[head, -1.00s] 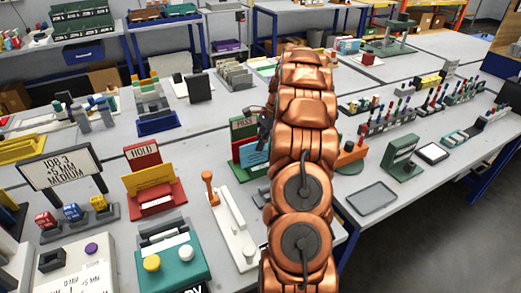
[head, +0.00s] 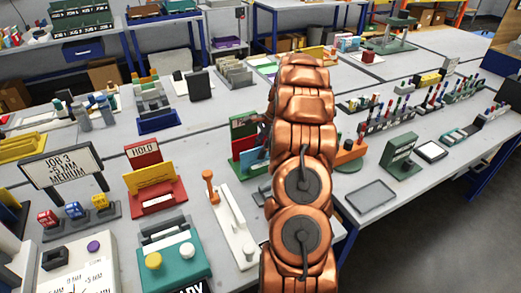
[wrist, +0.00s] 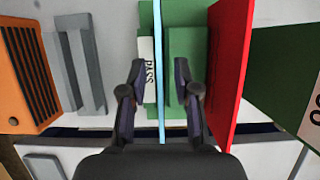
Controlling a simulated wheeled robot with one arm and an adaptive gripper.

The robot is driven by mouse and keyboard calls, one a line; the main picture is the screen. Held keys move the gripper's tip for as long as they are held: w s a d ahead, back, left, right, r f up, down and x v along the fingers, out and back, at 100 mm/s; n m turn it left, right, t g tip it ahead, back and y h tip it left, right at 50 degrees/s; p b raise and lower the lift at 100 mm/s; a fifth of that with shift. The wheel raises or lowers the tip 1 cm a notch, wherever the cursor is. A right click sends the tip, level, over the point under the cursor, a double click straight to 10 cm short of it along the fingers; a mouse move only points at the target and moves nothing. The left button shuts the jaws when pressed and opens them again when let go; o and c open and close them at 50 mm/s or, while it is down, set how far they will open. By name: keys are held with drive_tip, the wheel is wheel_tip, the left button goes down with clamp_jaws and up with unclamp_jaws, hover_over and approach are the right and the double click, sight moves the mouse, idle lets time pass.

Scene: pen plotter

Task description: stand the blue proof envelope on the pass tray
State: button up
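The blue proof envelope (wrist: 160,30) shows edge-on as a thin light blue strip in the wrist view. It stands upright in the green pass tray (wrist: 186,50), whose white PASS label (wrist: 147,75) is beside it. My gripper (wrist: 160,80) is open, one finger on each side of the envelope, with a visible gap on both sides. In the head view the envelope (head: 252,159) stands in the green tray (head: 243,126), partly behind my arm. My fingers are hidden there. Whether the envelope's lower edge rests fully on the tray cannot be told.
A red panel (wrist: 230,60) stands close to the right finger in the wrist view. An orange ribbed block (wrist: 25,75) and a grey holder (wrist: 80,60) lie to the left. In the head view, a red HOLD tray (head: 155,195) holds a yellow envelope (head: 150,177).

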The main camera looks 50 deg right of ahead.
drive_tip(key=shift+r, duration=0.1)
drive_tip(key=b+v, duration=0.2)
drive_tip(key=v, duration=0.9)
drive_tip(key=shift+w+r+b, duration=0.1)
drive_tip(key=shift+r+b, duration=0.15)
drive_tip(key=shift+b, duration=0.05)
drive_tip(key=shift+d+r, duration=0.1)
drive_tip(key=shift+r, duration=0.2)
